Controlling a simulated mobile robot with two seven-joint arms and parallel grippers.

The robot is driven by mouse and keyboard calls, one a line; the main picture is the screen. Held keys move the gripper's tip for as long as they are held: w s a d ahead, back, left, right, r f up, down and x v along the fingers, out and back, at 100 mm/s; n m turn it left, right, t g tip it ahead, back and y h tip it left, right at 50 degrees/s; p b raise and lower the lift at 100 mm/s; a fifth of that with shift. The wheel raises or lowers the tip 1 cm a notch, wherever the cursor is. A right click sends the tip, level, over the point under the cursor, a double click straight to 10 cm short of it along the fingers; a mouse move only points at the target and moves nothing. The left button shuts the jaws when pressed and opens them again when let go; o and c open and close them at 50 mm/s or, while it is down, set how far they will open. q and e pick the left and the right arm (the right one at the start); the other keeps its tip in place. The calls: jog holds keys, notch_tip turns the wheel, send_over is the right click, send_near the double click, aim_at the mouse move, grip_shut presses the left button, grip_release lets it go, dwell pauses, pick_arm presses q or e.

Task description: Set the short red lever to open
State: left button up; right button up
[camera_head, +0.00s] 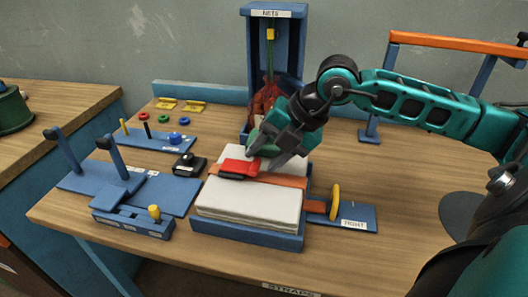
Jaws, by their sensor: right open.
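The short red lever (240,166) sits on a dark buckle base on the orange strap (284,180). The strap runs across the white sack stack (250,204) on a blue base (246,233). The lever looks low over its base; its exact angle is hard to tell. My right gripper (263,159) is open, with its fingers pointing down just behind and to the right of the lever. I cannot tell whether a finger touches it. My left gripper is not in view.
A blue stand marked NETS (262,45) holds a reddish net (264,100) behind my gripper. A yellow handle (335,202) stands on a blue plate at right. A black block (189,164) and blue fixtures lie left. An orange rail (455,44) rises back right.

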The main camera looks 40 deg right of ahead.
jog(key=shift+w+a+f, duration=0.15)
jog(key=shift+w+f, duration=0.05)
jog(key=shift+f, duration=0.15)
grip_shut()
dwell(0.3)
